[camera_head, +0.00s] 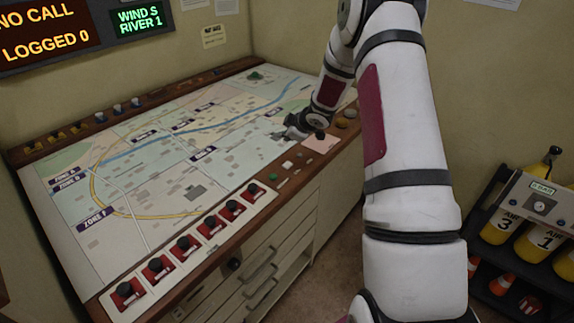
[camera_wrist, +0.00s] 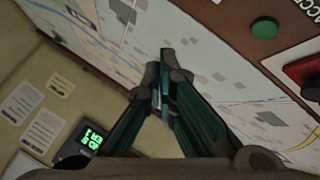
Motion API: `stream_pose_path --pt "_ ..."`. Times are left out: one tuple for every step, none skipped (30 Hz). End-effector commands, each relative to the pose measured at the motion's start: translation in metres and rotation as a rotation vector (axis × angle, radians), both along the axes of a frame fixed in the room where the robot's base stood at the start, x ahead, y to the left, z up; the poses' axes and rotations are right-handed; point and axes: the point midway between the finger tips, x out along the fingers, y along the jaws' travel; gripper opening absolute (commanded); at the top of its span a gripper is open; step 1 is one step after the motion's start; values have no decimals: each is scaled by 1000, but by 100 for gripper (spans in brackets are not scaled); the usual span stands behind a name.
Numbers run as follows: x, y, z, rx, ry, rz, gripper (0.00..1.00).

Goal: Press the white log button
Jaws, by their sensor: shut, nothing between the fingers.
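A small white button (camera_head: 288,165) shows on the wooden front rail of the map console (camera_head: 240,196) in the head view. Its label is too small to read there. My gripper (camera_head: 283,133) is over the right part of the map, beyond the white button and apart from it. In the wrist view my gripper (camera_wrist: 163,75) is shut and empty, with its fingertips in front of the map surface. I cannot make out the white button in the wrist view.
Several red switches with black knobs (camera_head: 184,246) line the console's front edge. A green button (camera_wrist: 264,28) and a red control (camera_wrist: 302,72) show at the right of the wrist view. A rack of yellow air cylinders (camera_head: 537,243) stands at the right. A lit board (camera_head: 46,32) reads "NO CALL, LOGGED 0".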

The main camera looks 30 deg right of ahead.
Motion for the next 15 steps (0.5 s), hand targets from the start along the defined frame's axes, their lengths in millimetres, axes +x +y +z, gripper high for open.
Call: stream_pose_path --pt "0 0 -1 0 0 0 0" --pt "0 0 -3 0 1 1 0" --pt "1 0 -5 0 1 1 0" --pt "1 0 -7 0 1 1 0" --pt "1 0 -10 2 1 0 0" --pt "2 0 -14 1 2 0 0" --pt "2 0 -18 1 2 0 0" --pt "2 1 -22 2 3 0 0" --pt "3 1 -27 2 2 1 0" --pt "3 1 -31 2 1 0 0" --pt "3 1 -35 1 1 -1 0" --pt "3 1 -41 1 3 -1 0" --pt "3 1 -45 2 1 0 0" --pt "3 1 -49 2 1 0 0" --pt "3 1 -55 2 2 -1 0"
